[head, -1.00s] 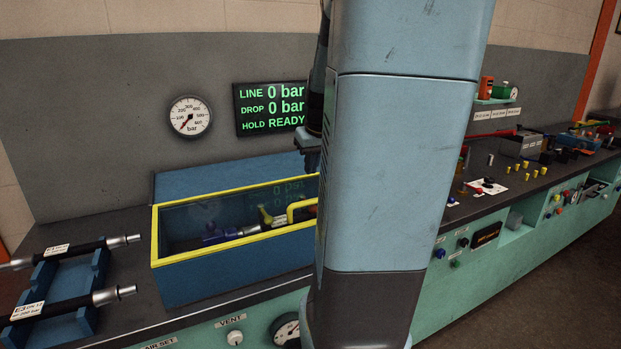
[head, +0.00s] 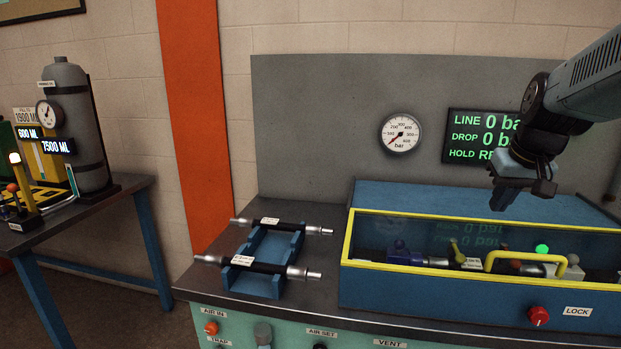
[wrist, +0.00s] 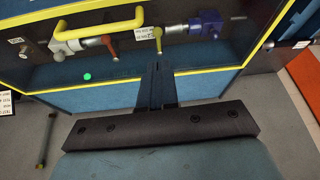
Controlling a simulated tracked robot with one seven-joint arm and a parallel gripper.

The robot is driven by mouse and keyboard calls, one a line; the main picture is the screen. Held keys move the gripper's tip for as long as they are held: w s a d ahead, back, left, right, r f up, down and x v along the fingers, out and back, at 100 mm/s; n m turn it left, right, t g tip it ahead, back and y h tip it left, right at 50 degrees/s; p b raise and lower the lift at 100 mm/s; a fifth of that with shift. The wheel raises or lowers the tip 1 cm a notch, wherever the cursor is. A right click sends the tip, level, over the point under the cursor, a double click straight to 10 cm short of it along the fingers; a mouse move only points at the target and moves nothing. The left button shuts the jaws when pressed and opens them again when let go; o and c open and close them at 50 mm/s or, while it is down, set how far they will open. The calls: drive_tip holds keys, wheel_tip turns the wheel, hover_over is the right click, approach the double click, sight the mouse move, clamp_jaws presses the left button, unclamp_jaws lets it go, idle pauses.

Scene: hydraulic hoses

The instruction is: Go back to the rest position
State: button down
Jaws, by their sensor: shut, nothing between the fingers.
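My gripper (head: 522,192) hangs above the right part of the blue test box (head: 420,292), in front of the display, with its fingers shut and empty. In the wrist view the dark fingers (wrist: 157,75) are together, over the box. The box has a yellow-framed clear cover (head: 375,228), which looks closed, with a yellow handle (head: 520,254). Through the cover a hose with a label (head: 470,264) shows between a blue fitting (head: 400,253) and a grey fitting (head: 572,269). My gripper appears clear of the cover.
Two hoses (head: 290,228) lie on a blue rack (head: 252,283) left of the box. A gauge (head: 400,134) and display (head: 480,137) reading 0 bar are on the back panel. A red knob (head: 538,315) is on the box front. Another bench (head: 110,200) stands far left.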

drive_tip(key=s+a+n, duration=0.1)
drive_tip(key=s+a, duration=0.4)
drive_tip(key=a, duration=0.2)
drive_tip(key=s+a+f+t, duration=0.1)
drive_tip(key=s+a, duration=0.4)
drive_tip(key=a, duration=0.3)
drive_tip(key=shift+s+f+n, duration=0.15)
drive_tip(key=shift+f+n, duration=0.05)
drive_tip(key=shift+n, duration=0.2)
drive_tip(key=c, duration=1.8)
unclamp_jaws()
drive_tip(key=shift+c, duration=0.2)
